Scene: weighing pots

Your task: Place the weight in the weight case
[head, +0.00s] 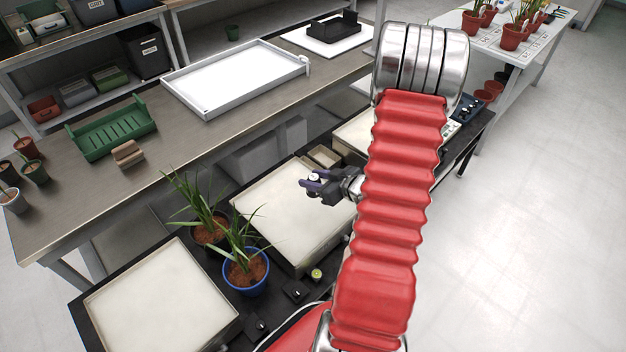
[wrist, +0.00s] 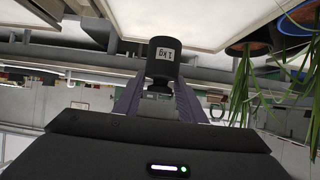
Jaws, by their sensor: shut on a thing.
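My gripper (head: 316,186) is shut on a dark cylindrical weight (head: 314,177) and holds it above the middle pale weighing plate (head: 290,215). In the wrist view, the weight (wrist: 163,68) sits between the purple fingers of my gripper (wrist: 160,95), its label reading 1 kg upside down. A small tan box with open compartments (head: 325,155), which looks like the weight case, stands at the far edge of that plate, just behind my gripper. My arm hides part of the black bench to its right.
Two potted plants, one in a blue pot (head: 246,279), stand left of my gripper between two pale plates. A small round yellow-green thing (head: 317,273) lies on the bench in front. A long table (head: 200,140) behind carries a white tray (head: 235,75) and a green rack (head: 112,128).

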